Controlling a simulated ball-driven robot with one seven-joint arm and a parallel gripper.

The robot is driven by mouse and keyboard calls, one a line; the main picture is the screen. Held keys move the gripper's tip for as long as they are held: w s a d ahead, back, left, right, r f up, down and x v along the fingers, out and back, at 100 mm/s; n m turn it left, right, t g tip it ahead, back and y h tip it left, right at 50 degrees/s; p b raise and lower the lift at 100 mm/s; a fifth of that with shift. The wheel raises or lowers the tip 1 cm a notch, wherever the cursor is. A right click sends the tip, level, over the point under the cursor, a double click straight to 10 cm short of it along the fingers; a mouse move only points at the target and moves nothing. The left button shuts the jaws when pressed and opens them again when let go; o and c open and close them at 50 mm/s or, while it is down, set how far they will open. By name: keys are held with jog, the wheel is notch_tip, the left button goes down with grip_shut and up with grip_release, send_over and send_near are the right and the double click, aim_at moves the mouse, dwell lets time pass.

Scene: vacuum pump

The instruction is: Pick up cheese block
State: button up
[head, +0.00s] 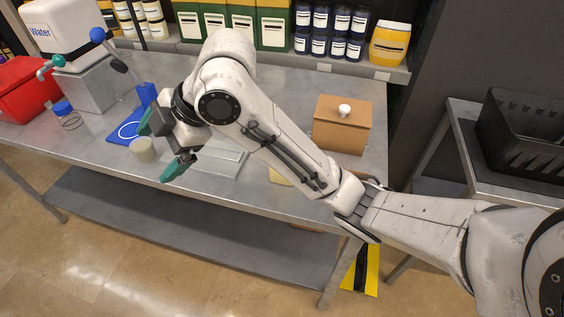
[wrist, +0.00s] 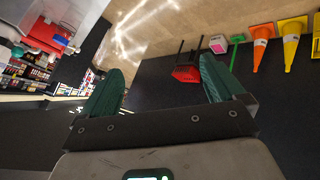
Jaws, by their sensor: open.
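A pale yellow piece (head: 280,176), which looks like the cheese block, lies on the metal table near its front edge in the head view. My forearm hides part of it. My gripper (head: 156,150) hangs over the left part of the table, well to the left of that piece. Its two green fingers are spread with nothing between them. The wrist view also shows my gripper (wrist: 160,82) open and empty, facing across the room. No cheese shows in the wrist view.
A short pale cylinder (head: 143,150) and a blue pump stand (head: 125,123) are close to the gripper. A clear flat tray (head: 222,156) lies behind my arm. A wooden box with a white knob (head: 341,125) stands at the right. A red container (head: 27,88) is far left.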

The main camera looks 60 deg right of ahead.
jog(key=s+d+r+n+g+h+p, duration=0.2)
jog(key=d+n, duration=0.2)
jog(key=d, duration=0.3)
jog(key=s+d+f+g+h, duration=0.1)
jog(key=s+d+f, duration=0.1)
jog(key=s+d, duration=0.1)
jog(key=s+d+f+n+g+h, duration=0.1)
jog(key=s+d+f+g, duration=0.1)
jog(key=d, duration=0.4)
jog(key=s+d+f+n+g+h+p, duration=0.1)
jog(key=s+d+f, duration=0.3)
jog(key=s, duration=0.1)
jog(key=shift+d+g, duration=0.3)
jog(key=shift+d, duration=0.05)
jog(key=shift+w+d+f+p, duration=0.1)
jog(key=shift+f+p, duration=0.3)
jog(key=shift+f, duration=1.2)
jog(key=shift+w+f+p, duration=0.1)
jog(key=shift+f+p, duration=0.3)
jog(key=shift+f, duration=1.15)
jog(key=c, duration=1.7)
jog(key=shift+r, duration=0.1)
